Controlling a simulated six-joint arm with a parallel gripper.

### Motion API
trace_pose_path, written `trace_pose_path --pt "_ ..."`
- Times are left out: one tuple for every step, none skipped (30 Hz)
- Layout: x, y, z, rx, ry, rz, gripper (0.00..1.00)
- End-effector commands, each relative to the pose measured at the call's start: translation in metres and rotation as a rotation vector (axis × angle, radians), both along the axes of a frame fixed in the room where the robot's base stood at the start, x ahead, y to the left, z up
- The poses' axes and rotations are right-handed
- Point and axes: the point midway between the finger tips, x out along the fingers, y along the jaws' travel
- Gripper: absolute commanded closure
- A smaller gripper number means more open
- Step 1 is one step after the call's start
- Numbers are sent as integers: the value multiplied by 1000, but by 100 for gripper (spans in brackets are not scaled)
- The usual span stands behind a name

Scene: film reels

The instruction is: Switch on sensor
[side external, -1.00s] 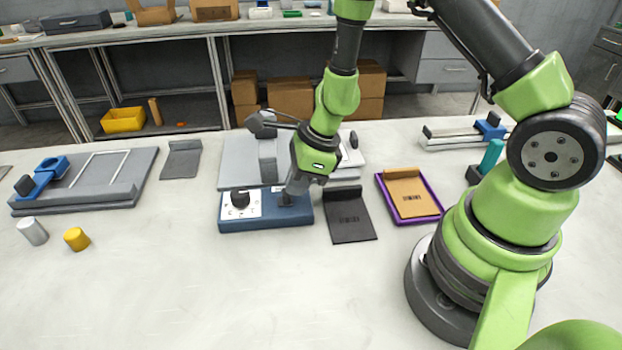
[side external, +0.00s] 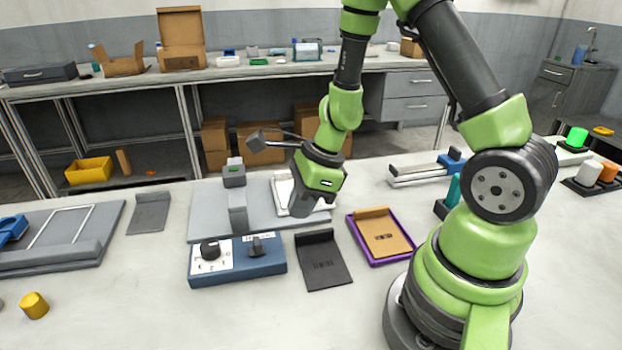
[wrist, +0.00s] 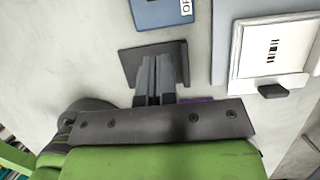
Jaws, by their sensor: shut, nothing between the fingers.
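A blue control box (side external: 237,268) stands on the table, with a black round dial (side external: 210,250) on a white plate and a dark switch lever (side external: 256,246). Which way the lever is set is too small to tell. In the wrist view the blue box (wrist: 160,13) is cut off at the top, with a white label (wrist: 186,8) whose visible letters look like "OF". My gripper (side external: 303,211) is shut and empty, above and to the right of the box and apart from it. Its shut fingers show in the wrist view (wrist: 156,62) over the dark plate.
A dark flat plate (side external: 323,270) lies right of the box, then a purple-edged tray (side external: 376,258). A grey base (side external: 208,212) with an upright post (side external: 237,210) stands behind the box. A bright green block (side external: 577,137) is at far right.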

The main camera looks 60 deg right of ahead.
Motion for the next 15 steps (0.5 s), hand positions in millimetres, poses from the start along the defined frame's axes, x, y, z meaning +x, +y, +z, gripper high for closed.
trace_pose_path --pt "-1 -2 6 -1 -5 -2 100" --pt "-1 -3 10 0 -7 -1 100" --pt "-2 -4 14 1 -6 -1 100" --pt "-3 -5 17 1 -6 -1 100" --pt "-4 -6 20 0 -6 -1 100" --pt "-6 -7 23 -2 -5 -1 100" --pt "-7 -8 26 -4 -4 -1 100" --pt "-7 -9 29 -1 -6 -1 100" --pt "-8 -9 33 1 -8 -1 100" --pt "-8 -10 35 1 -7 -1 100" --pt "-9 -10 37 1 -7 -1 100" --pt "-10 -11 39 1 -6 -1 100" --pt "-10 -11 41 1 -6 0 100" --pt "-11 -12 43 1 -5 -1 100" --pt "-12 -12 44 1 -5 -2 100"
